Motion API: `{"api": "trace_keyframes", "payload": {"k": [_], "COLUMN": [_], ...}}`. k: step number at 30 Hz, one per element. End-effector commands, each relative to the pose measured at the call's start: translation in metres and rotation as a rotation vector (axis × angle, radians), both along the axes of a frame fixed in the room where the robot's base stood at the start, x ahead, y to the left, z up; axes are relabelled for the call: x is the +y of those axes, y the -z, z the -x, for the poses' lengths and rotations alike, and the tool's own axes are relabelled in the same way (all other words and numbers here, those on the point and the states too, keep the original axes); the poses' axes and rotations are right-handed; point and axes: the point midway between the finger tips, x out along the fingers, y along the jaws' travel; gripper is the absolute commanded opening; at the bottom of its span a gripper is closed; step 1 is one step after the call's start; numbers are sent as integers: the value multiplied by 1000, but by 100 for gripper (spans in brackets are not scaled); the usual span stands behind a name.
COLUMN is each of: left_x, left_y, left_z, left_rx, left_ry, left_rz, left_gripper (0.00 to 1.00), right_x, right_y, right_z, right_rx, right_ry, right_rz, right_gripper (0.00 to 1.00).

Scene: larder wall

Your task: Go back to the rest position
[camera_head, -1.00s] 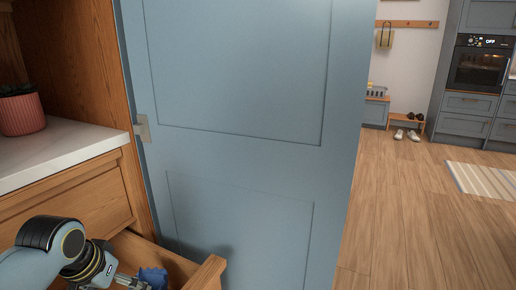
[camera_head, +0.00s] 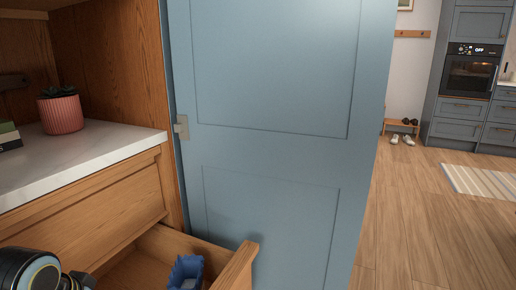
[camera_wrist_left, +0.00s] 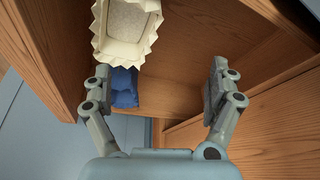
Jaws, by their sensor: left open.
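My left gripper (camera_wrist_left: 160,75) is open, with its two fingers wide apart and nothing between them. In the head view only part of my left arm shows at the bottom left, and the fingertips are out of sight. An open wooden drawer (camera_head: 207,246) lies beyond it, and its wall also shows in the left wrist view (camera_wrist_left: 185,45). A blue crumpled-looking item (camera_head: 186,268) is inside the drawer; it shows near the left finger in the wrist view (camera_wrist_left: 124,88). A cream item with a fluted rim and pale grainy top (camera_wrist_left: 126,28) is beside it. My right gripper is not in view.
A tall blue door panel (camera_head: 275,130) stands just right of the drawer. A white countertop (camera_head: 75,155) above the drawer holds a pink plant pot (camera_head: 61,114) and stacked books (camera_head: 9,136). Open wooden floor (camera_head: 430,220) lies to the right.

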Motion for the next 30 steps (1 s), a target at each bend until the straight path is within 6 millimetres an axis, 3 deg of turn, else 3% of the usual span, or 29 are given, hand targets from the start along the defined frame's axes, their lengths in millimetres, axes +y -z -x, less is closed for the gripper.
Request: {"api": "trace_keyframes", "payload": {"k": [15,26,30], "left_x": [-19,-24,-21], "left_y": [-39,-81,-48], "left_z": [128,200,191], "left_rx": [69,109,123], "left_ry": [32,30,26], "left_rz": [-52,-80,-81], "left_gripper": [91,91,91], "right_x": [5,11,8], "right_y": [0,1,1], "right_z": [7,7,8], "right_rx": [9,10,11], "right_ry": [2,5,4], "right_rz": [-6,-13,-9], "right_gripper": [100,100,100]}}
